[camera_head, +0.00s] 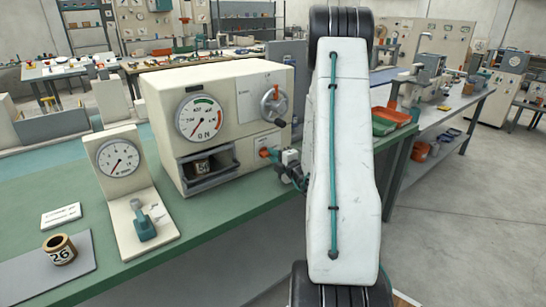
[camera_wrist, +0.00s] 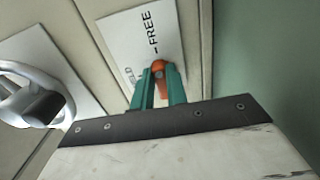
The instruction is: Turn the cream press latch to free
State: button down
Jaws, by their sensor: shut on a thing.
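The cream press (camera_head: 215,80) stands on the green bench, with a large round dial on its front. Its latch is an orange knob (camera_wrist: 158,68) on a white plate (camera_wrist: 140,30) marked FREE, with a second word partly hidden that ends in "LD". My gripper (camera_wrist: 160,82) is shut on the orange latch, with its teal fingers on either side. The latch also shows in the head view (camera_head: 265,152), low on the right of the press front. Its exact angle is hard to tell behind my fingers.
A silver handwheel (camera_wrist: 35,95) sits close to the left of my gripper in the wrist view. A gauge stand (camera_head: 120,160) with a teal lever and a tin marked 26 (camera_head: 60,250) are at the left. An open slot (camera_head: 210,165) holds another tin.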

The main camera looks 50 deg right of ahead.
jog(key=c, duration=1.4)
grip_release()
jog(key=v, duration=0.8)
jog(key=shift+w, duration=0.1)
